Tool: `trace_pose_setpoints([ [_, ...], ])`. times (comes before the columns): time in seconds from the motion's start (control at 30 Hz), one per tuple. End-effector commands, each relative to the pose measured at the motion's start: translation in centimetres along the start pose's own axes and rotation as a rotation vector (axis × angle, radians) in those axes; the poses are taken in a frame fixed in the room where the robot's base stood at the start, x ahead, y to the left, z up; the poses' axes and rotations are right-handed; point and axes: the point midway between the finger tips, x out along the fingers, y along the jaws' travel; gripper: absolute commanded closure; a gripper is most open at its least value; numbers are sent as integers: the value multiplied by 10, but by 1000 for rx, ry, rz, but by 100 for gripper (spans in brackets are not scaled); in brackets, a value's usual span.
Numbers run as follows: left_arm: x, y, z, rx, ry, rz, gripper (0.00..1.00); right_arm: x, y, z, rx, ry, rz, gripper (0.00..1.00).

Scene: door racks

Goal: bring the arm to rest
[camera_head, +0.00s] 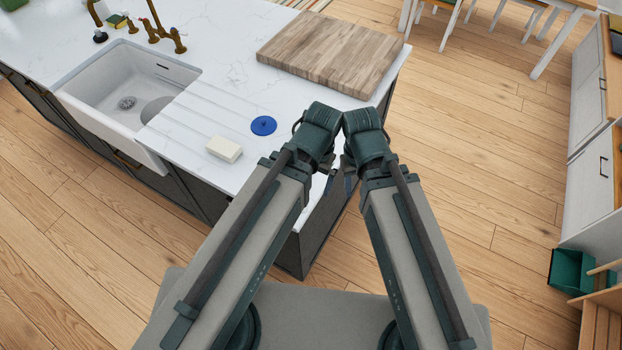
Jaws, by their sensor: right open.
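My two arms come in from the bottom and fold up so that their wrist ends nearly meet in the middle of the head view. My right gripper (350,185) shows only as a small part below the right wrist; it is open, and nothing shows between its fingers. My left gripper is mostly hidden behind the left arm's wrist, and its jaws cannot be made out. Both grippers appear by the right end of the white counter (225,55).
On the counter are a white sink (115,85), a wooden board (330,50), a blue round lid (263,125) and a white block (224,149). A green bin (572,271) and white cabinets (590,185) stand at the right. The wooden floor (480,150) between is clear.

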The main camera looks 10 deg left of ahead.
Motion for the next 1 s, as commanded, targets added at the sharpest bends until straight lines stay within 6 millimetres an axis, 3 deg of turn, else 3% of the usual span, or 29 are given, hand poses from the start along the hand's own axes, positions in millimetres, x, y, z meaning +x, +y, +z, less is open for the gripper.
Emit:
trace_pose_setpoints([
  [0.17,10,1,-1,1,1,0,0,10,-1,-1,0,0,0,50],
  [0.5,72,6,-5,7,1,-2,0,72,-7,-4,-5,0,1,50],
  [1.0,69,6,-4,7,1,-2,0,69,-6,-4,-5,0,1,50],
])
